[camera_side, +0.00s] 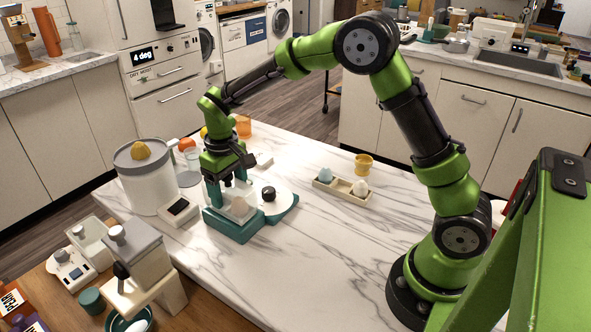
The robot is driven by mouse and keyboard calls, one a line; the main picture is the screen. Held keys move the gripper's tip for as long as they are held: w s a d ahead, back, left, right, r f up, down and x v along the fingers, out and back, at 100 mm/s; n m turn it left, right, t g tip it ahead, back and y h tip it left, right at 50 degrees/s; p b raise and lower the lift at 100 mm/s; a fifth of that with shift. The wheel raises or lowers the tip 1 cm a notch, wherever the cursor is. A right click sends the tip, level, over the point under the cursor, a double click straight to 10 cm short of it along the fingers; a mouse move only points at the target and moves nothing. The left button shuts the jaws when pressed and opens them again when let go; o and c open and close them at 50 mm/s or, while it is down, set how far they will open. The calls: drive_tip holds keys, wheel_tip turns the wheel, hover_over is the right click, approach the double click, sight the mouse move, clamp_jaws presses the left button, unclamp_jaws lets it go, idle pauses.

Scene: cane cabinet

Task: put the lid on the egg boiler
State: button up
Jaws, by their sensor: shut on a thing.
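My gripper (228,183) points down over a teal appliance (232,226) on the marble counter. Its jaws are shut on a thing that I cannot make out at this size. A beige, egg-like shape (239,207) shows just below the jaws, within the teal frame. Close on the right is a round white piece (284,199) with a black knob (268,193), above a teal edge. I cannot tell for sure which of these parts is the lid and which the egg boiler, nor whether they touch.
An egg tray (341,194) and yellow cup (363,164) stand right. A grey-topped machine (140,250) is front left. The counter's front middle is clear.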

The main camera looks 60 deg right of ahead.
drive_tip(key=shift+f, duration=0.6)
idle(1.1)
drive_tip(key=o, duration=1.1)
drive_tip(key=shift+r, duration=0.15)
drive_tip(key=shift+r, duration=3.4)
clamp_jaws()
